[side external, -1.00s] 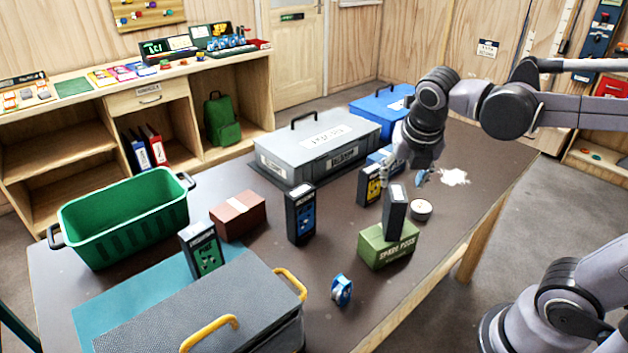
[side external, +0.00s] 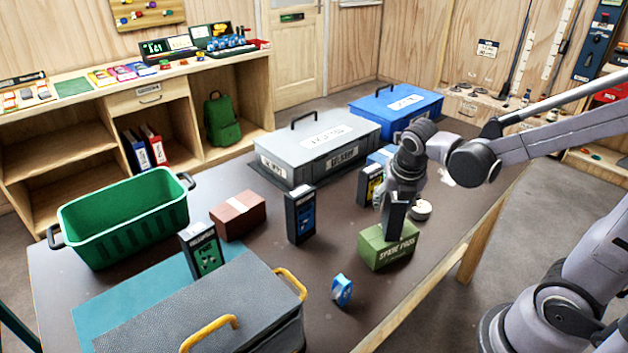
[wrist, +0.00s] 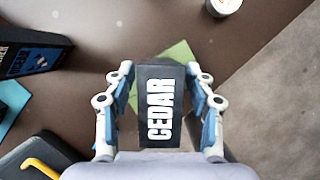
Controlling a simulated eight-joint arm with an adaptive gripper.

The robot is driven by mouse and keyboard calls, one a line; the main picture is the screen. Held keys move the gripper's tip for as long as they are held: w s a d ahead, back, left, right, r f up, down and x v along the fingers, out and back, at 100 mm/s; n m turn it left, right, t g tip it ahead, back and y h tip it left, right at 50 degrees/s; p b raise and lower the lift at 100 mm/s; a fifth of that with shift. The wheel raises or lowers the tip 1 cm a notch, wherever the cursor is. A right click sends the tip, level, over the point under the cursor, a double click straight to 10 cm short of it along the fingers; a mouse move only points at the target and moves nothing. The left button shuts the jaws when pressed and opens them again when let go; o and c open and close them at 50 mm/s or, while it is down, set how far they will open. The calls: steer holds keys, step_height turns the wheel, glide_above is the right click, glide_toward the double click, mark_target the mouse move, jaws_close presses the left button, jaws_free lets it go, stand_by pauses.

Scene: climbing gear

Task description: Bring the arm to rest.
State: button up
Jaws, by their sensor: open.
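My gripper (wrist: 160,100) is open, pointing down, with its two fingers on either side of a dark box labelled CEDAR (wrist: 160,118). In the side view my gripper (side external: 396,192) is at the top of this dark box (side external: 394,222), which stands upright on a green SPARE PODS box (side external: 388,248). The green box also shows under it in the wrist view (wrist: 178,52). Whether the fingers touch the dark box cannot be told.
A blue-marked dark box (side external: 300,214), a yellow-marked box (side external: 370,185), a round tin (side external: 420,210) and a blue device (side external: 342,290) stand nearby. A grey case (side external: 318,150), blue case (side external: 400,105) and green crate (side external: 125,222) are farther off.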

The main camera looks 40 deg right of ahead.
steer(key=shift+w+f, duration=0.1)
steer(key=shift+f, duration=0.3)
steer(key=shift+r, duration=2.25)
steer(key=shift+s+d+r, duration=0.35)
steer(key=shift+s+d, duration=0.05)
steer(key=shift+d, duration=0.05)
